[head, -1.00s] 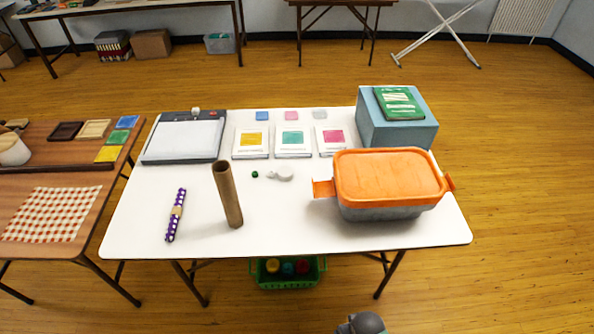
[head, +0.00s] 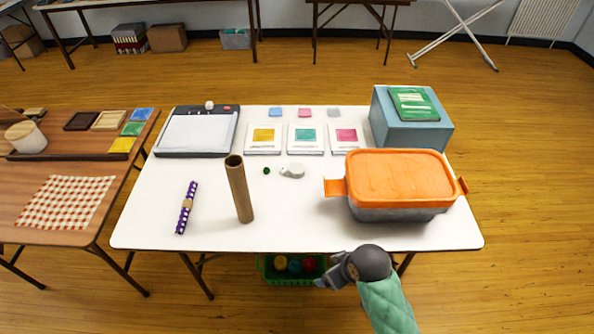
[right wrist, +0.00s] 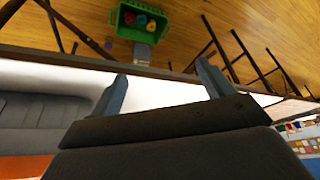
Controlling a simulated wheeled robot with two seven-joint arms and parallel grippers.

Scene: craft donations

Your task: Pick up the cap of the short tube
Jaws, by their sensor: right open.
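A brown cardboard tube (head: 240,190) stands upright on the white table (head: 290,225), left of centre. A small dark green round piece (head: 267,171) lies right of it, next to a small white object (head: 292,171). I cannot tell whether either is a cap. A purple patterned roll (head: 187,208) with a tan band lies left of the tube. My right gripper (head: 331,272) is open and empty, in front of the table's front edge. Its two fingers also show apart in the right wrist view (right wrist: 160,78). My left gripper is not in view.
A grey bin with an orange lid (head: 398,177) stands on the table's right side, near my right arm. Behind are a blue-grey box (head: 410,128), square cards and a paper trimmer (head: 197,133). A green basket (head: 290,279) sits under the table. The table's front middle is clear.

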